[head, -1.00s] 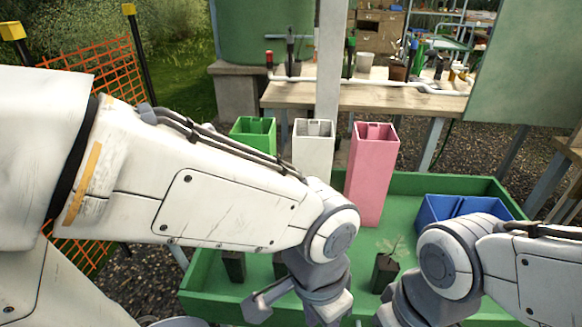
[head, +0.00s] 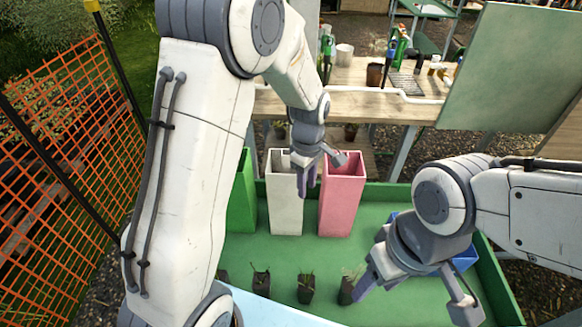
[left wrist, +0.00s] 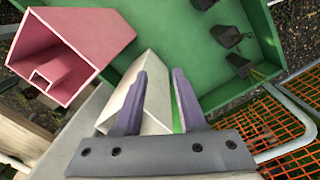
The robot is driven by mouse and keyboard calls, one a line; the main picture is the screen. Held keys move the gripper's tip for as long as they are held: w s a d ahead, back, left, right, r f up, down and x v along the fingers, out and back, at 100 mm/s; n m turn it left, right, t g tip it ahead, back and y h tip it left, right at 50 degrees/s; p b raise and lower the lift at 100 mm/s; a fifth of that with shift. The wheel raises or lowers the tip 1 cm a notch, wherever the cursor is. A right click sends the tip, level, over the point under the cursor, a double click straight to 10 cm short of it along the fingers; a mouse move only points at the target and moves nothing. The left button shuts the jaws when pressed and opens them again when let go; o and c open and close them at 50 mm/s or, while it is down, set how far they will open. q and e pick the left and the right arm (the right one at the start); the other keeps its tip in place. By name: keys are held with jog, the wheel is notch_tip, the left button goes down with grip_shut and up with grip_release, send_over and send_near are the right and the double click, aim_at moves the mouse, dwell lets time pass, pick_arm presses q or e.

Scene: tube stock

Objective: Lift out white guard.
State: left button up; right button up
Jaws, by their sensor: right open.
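The white guard (head: 284,212) is a tall, square, open-topped tube. It stands upright in the green tray (head: 388,214), between the green guard (head: 243,200) and the pink guard (head: 341,205). My right gripper (head: 415,297) is open and empty over the tray's right front.
Several small potted seedlings (head: 306,287) stand in the tray's front. A blue container (head: 464,259) is partly hidden behind my right gripper. A workbench (head: 385,104) stands behind the tray, and an orange mesh fence (head: 62,150) is at the left.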

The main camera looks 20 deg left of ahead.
aim_at(286, 175)
pick_arm(q)
jog(key=w+a+f+n+p, duration=0.1)
jog(key=a+n, duration=0.1)
jog(key=w+a+f+n+p, duration=0.2)
jog(key=a, duration=0.1)
jog(key=w+a+f+n+p, duration=0.1)
jog(key=a+n+p, duration=0.1)
jog(key=n, duration=0.1)
jog(key=shift+w+a+f, duration=0.15)
jog(key=shift+w+f, duration=0.15)
jog(key=shift+f, duration=0.05)
notch_tip(286, 175, down, 6)
jog(key=p, duration=0.2)
pick_arm(e)
notch_tip(286, 175, up, 10)
jog(key=shift+f, duration=0.25)
pick_arm(q)
jog(key=shift+a, duration=0.1)
pick_arm(e)
jog(key=shift+a, duration=0.1)
pick_arm(q)
grip_shut()
